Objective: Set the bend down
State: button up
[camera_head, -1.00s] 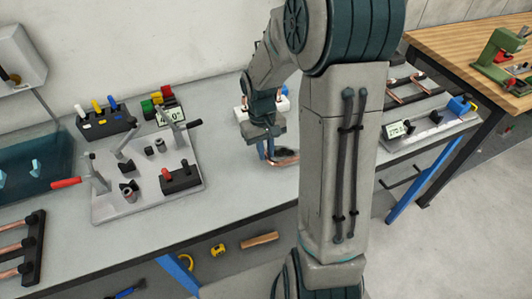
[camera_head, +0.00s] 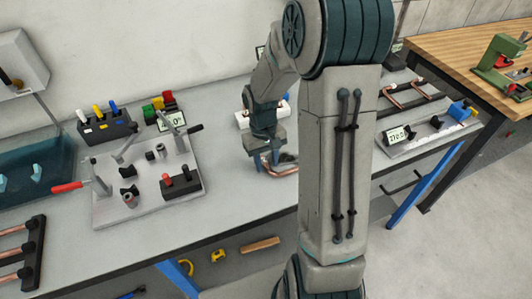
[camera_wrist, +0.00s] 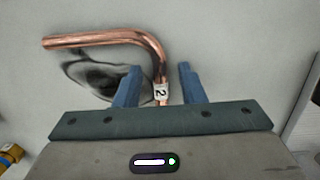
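The bend is a copper tube (camera_wrist: 110,38) with one rounded corner and a white tag marked "2". In the wrist view its tagged leg lies between the two blue fingers of my gripper (camera_wrist: 158,80), with a gap on both sides. My gripper is open around that leg. The other leg points left. In the head view my gripper (camera_head: 268,167) is low over the grey bench, and the bend (camera_head: 287,161) shows beside its fingers. The bend looks to be on or very near the bench top; exact contact is hard to tell.
A fixture plate (camera_head: 150,205) with clamps and a red handle stands to the left. A white block (camera_head: 243,118) is behind my gripper. A rack with copper tubes (camera_head: 30,250) is at the lower left. Bare bench (camera_head: 235,205) lies in front of my gripper.

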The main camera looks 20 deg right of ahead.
notch_tip(320, 180, up, 11)
jog(key=w+b, duration=0.1)
jog(key=w, duration=0.1)
jog(key=s+a+r+t, duration=0.2)
jog(key=s, duration=0.6)
jog(key=s+a+r+t, duration=0.2)
jog(key=s+r, duration=0.1)
jog(key=s, duration=0.5)
jog(key=shift+a+m+t, duration=0.25)
jog(key=shift+m+t, duration=0.05)
jog(key=shift+t, duration=0.1)
jog(key=shift+o, duration=0.4)
jog(key=shift+s+a, duration=0.1)
jog(key=shift+s, duration=0.2)
